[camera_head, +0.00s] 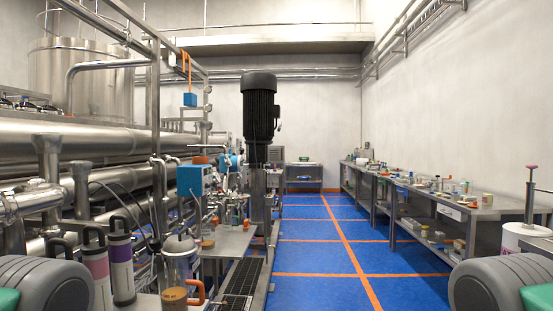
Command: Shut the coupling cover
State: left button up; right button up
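A tall black motor (259,110) stands upright a little left of the middle of the head view. Below it is a narrow grey metal housing (257,190), where a coupling could sit. I cannot make out a separate coupling cover or tell whether one is open or shut; it is too small or hidden at this distance. Neither of my grippers is in view. Only rounded grey and green parts, which look like my own arms, show at the lower left and lower right corners.
Steel pipes (75,140) and a large tank (80,75) fill the left. A steel table (228,242) with small items and a floor grate (240,280) lie before the motor. Long benches (410,190) line the right wall. The blue floor (325,260) between is clear.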

aim_at(275, 153)
jog(key=i+l+z, duration=0.25)
jog(key=i+l, duration=0.7)
jog(key=i, duration=0.95)
jog(key=i+l+u, duration=0.1)
jog(key=i, duration=2.25)
jog(key=i+z, duration=0.1)
jog(key=i, duration=1.25)
jog(key=i+j, duration=0.1)
jog(key=i, duration=1.25)
